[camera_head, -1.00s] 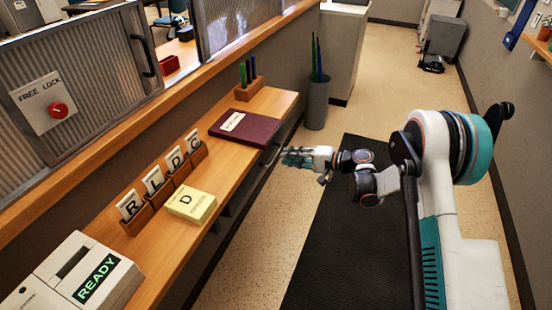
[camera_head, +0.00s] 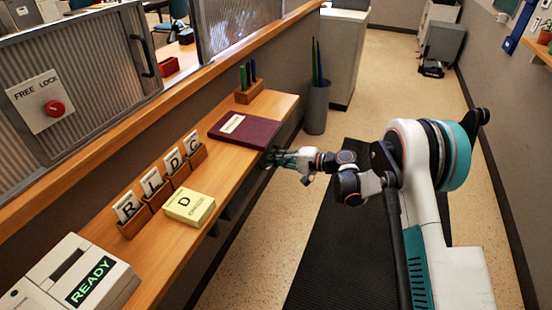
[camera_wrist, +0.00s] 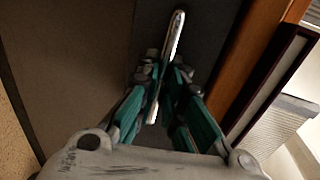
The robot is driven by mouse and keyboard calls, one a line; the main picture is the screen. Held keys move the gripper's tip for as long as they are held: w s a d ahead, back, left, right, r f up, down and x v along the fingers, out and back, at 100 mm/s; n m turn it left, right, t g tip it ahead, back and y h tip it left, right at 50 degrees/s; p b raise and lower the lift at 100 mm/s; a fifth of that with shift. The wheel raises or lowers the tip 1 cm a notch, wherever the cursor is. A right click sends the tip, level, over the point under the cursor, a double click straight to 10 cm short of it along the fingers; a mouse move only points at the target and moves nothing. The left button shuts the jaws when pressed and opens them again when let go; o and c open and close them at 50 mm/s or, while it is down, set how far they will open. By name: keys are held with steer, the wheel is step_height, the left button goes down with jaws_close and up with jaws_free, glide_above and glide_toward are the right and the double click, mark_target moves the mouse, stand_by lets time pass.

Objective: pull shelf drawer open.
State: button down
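The shelf drawer's front is the dark panel (camera_wrist: 205,28) in the wrist view, under the wooden shelf. Its handle (camera_wrist: 176,38) is a shiny metal bar standing off the panel. My gripper (camera_wrist: 166,72) is at the handle, with one teal-and-grey finger on each side of the bar. The fingers are apart, and a narrow gap shows between them around the bar. Contact with the bar is not clear. In the head view my gripper (camera_head: 275,157) is at the shelf's front edge, below the dark red book; its fingertips are partly hidden there. The drawer appears closed.
The wooden shelf (camera_head: 228,177) holds a dark red book (camera_head: 245,132), a yellow block (camera_head: 189,206), letter cards (camera_head: 158,186) and a READY device (camera_head: 75,280). A grey bin (camera_head: 316,108) stands beyond the shelf. A black floor mat (camera_head: 335,255) lies clear beside it.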

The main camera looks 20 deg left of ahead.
steer(key=shift+d, duration=0.1)
steer(key=f+v, duration=0.1)
steer(key=v, duration=0.8)
steer(key=f+v, duration=0.2)
steer(key=v, duration=0.7)
steer(key=shift+d+f, duration=0.35)
steer(key=shift+s, duration=0.1)
steer(key=c, duration=2)
jaws_free()
steer(key=shift+d, duration=0.1)
steer(key=v, duration=1.1)
steer(key=shift+d, duration=0.4)
steer(key=shift+s, duration=0.15)
steer(key=shift+r, duration=0.1)
